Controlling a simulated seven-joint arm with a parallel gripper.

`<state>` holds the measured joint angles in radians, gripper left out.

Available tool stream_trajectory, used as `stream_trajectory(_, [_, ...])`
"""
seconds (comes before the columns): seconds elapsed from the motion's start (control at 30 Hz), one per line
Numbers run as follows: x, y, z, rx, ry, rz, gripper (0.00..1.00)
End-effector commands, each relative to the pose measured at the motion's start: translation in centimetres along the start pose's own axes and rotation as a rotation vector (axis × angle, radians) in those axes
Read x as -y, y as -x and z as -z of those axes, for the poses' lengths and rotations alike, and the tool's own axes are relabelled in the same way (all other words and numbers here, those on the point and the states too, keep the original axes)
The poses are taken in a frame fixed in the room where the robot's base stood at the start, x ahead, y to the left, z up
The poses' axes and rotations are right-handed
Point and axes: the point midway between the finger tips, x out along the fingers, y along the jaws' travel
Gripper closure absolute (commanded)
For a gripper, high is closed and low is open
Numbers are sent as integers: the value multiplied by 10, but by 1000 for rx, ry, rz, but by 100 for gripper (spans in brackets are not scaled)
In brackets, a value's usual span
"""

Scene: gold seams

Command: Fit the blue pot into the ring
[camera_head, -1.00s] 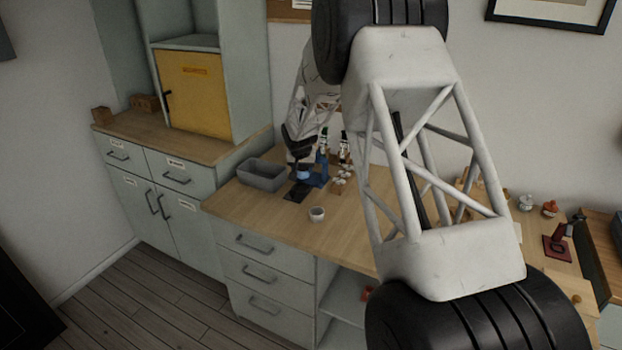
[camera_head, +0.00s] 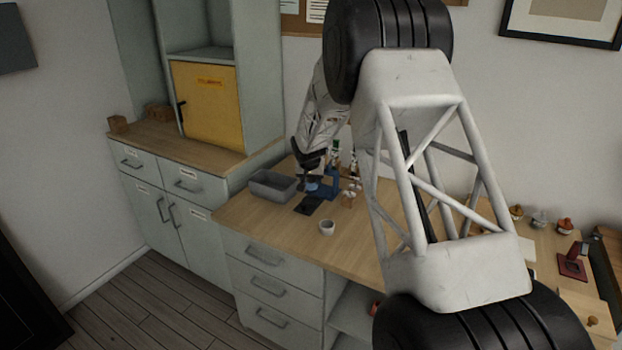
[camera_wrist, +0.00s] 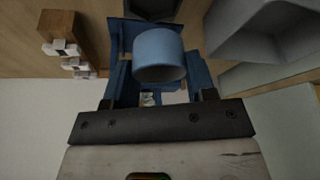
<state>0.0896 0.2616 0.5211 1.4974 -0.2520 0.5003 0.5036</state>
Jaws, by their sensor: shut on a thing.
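The light-blue pot (camera_wrist: 160,55) is in front of my gripper in the wrist view. My gripper (camera_head: 310,174) is shut on it, pointing down over the worktop. In the head view the pot (camera_head: 311,187) shows small just below the jaws. A darker blue stand (camera_head: 330,183) is right beside it, and its blue parts (camera_wrist: 118,75) lie behind and around the pot in the wrist view. The ring itself cannot be made out clearly, and I cannot tell whether the pot touches it.
A grey bin (camera_head: 270,186) stands left of the stand. A black mat (camera_head: 307,206) lies in front, with a white cup (camera_head: 327,228) nearer the edge. Small white-and-wood items (camera_head: 350,194) and bottles stand to the right. The worktop's front left is clear.

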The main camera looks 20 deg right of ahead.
Motion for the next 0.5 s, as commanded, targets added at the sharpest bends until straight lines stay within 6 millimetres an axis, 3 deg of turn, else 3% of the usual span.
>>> stream_trajectory(0.5, [0, -23, -10, 1, 0, 0, 71])
